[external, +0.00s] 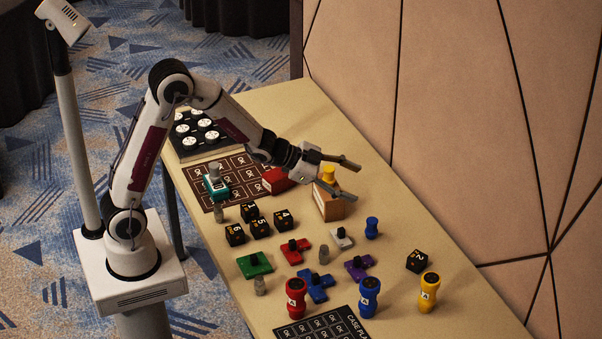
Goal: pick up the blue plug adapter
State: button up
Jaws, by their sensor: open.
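A blue flat piece with a black knob (316,286), which looks like the blue plug adapter, lies on the table between the red and blue flashlight-like cylinders. Similar pieces lie around it: a green one (255,265), a red one (296,252), a purple one (358,269) and a white one (342,238). My gripper (356,181) is open above the far part of the table, with its fingers pointing right.
Red (295,298), blue (369,297) and yellow (429,293) cylinders stand near the front. A small blue object (372,228), black numbered cubes (260,229) and a wooden block (328,206) stand farther back. A patterned wall borders the table's right side.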

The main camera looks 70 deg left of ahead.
jog(key=w+d+f+m+h, duration=0.1)
jog(key=d+f+m+h, duration=0.15)
jog(key=d+f, duration=0.25)
jog(key=m+g+h, duration=0.2)
jog(key=g+h, duration=0.3)
jog(key=h, duration=0.4)
send_near(370, 287)
jog(key=w+f, duration=0.2)
jog(key=shift+s+d+r, duration=0.1)
jog(key=shift+d, duration=0.2)
jog(key=shift+d, duration=0.1)
jog(key=shift+x, duration=1.2)
jog(key=shift+x, duration=2.6)
